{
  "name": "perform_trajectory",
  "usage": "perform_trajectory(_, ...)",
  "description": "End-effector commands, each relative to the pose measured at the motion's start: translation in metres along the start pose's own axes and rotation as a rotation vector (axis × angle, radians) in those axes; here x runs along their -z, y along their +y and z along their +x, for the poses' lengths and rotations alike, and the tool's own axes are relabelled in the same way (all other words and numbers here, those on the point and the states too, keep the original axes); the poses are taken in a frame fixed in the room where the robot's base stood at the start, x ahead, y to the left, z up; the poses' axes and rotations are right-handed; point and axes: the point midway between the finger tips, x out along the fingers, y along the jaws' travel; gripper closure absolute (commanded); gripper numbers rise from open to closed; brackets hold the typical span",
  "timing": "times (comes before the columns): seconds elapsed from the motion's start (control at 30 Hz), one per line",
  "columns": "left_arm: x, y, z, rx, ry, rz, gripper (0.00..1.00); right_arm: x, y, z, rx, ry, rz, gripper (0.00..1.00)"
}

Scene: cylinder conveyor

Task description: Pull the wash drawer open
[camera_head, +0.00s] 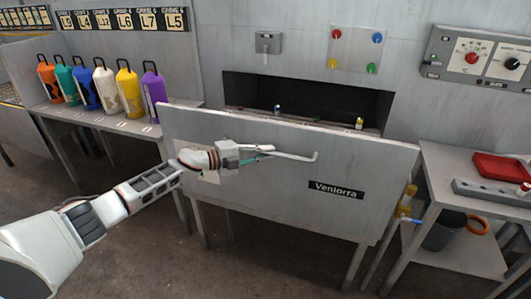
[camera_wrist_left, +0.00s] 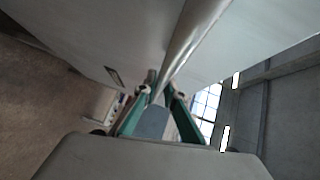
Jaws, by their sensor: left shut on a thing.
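The wash drawer's grey front panel (camera_head: 270,185) stands in the middle of the head view, with a dark label reading "Veniorra" (camera_head: 336,190). A metal bar handle (camera_head: 300,156) runs across it. My left gripper (camera_head: 266,151) is at the left part of the handle. In the left wrist view, the green fingers of my left gripper (camera_wrist_left: 158,88) are closed around the handle bar (camera_wrist_left: 190,40). The inside of the drawer is mostly hidden behind the panel. My right gripper is out of view.
A dark wall opening (camera_head: 300,97) lies behind the panel, with a few small cylinders along its lower edge. Coloured bottles stand on the left bench (camera_head: 120,124). The right table (camera_head: 450,180) holds a red tray (camera_head: 501,167) and a grey rack (camera_head: 490,192). Floor in front is clear.

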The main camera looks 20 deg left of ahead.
Motion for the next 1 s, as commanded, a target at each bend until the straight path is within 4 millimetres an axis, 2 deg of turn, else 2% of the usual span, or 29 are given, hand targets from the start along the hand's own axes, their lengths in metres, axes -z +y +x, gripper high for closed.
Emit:
perform_trajectory(0.3, 0.0, -0.001, 0.0, 0.001, -0.001, 0.0, 1.0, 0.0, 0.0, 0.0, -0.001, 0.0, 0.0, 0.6)
perform_trajectory(0.33, 0.0, -0.001, 0.0, 0.001, -0.001, 0.0, 0.82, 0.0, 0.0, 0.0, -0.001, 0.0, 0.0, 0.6)
perform_trajectory(0.37, 0.0, -0.001, 0.0, 0.001, -0.001, 0.0, 0.74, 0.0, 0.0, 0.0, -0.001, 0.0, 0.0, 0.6)
perform_trajectory(0.4, 0.0, -0.001, 0.0, 0.001, -0.001, 0.0, 0.72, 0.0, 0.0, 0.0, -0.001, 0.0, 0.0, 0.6)
perform_trajectory(0.77, -0.001, 0.0, -0.003, 0.0, -0.001, 0.0, 0.72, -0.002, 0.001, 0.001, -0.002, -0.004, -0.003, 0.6)
perform_trajectory(0.87, -0.001, 0.001, -0.012, -0.001, -0.002, 0.0, 0.72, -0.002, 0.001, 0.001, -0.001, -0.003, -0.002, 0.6)
perform_trajectory(1.0, -0.001, 0.001, -0.037, -0.002, -0.002, 0.0, 0.72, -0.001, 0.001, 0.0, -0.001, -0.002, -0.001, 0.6)
